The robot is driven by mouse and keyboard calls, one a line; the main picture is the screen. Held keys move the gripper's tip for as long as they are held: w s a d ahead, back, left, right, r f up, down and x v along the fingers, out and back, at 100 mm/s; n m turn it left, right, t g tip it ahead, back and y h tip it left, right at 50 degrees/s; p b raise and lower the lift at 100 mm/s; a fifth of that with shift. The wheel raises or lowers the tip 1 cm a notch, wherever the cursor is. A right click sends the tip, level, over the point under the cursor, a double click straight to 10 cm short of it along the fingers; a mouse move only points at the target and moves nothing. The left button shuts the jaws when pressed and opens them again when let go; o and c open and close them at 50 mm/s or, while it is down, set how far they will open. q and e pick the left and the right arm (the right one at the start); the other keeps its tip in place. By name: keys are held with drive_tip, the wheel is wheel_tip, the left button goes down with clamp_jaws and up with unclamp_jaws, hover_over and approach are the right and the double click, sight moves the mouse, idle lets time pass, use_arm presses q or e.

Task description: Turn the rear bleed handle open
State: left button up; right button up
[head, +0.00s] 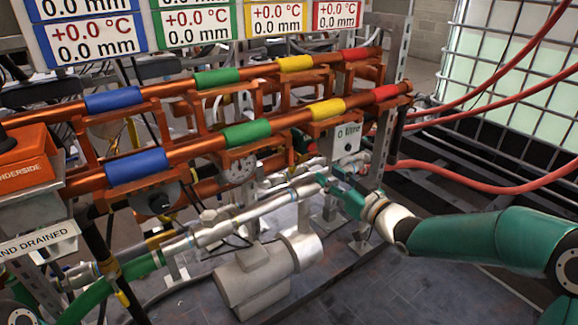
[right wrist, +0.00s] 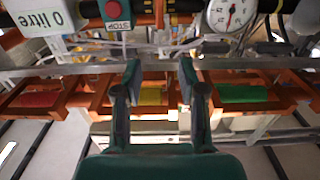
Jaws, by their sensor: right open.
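My right gripper (head: 335,187) reaches in from the right, below the copper pipes and near the grey pipework. In the right wrist view the same gripper (right wrist: 160,78) is open, its two fingers apart with nothing between them. I cannot pick out the rear bleed handle for certain in either view. Two copper pipes with blue, green, yellow and red bands run across the head view: the rear pipe (head: 140,92) and the front pipe (head: 205,147). My left gripper is not in view.
A "0 litre" counter box (head: 346,143) hangs below the front pipe. A round gauge (right wrist: 232,12) and a red stop button (right wrist: 117,9) show in the wrist view. Red hoses (head: 480,180) run at the right. A grey motor-like body (head: 255,275) stands below the pipework.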

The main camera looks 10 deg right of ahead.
sight(292, 150)
drive_tip(key=x, duration=1.7)
drive_tip(key=shift+f, duration=0.1)
clamp_jaws()
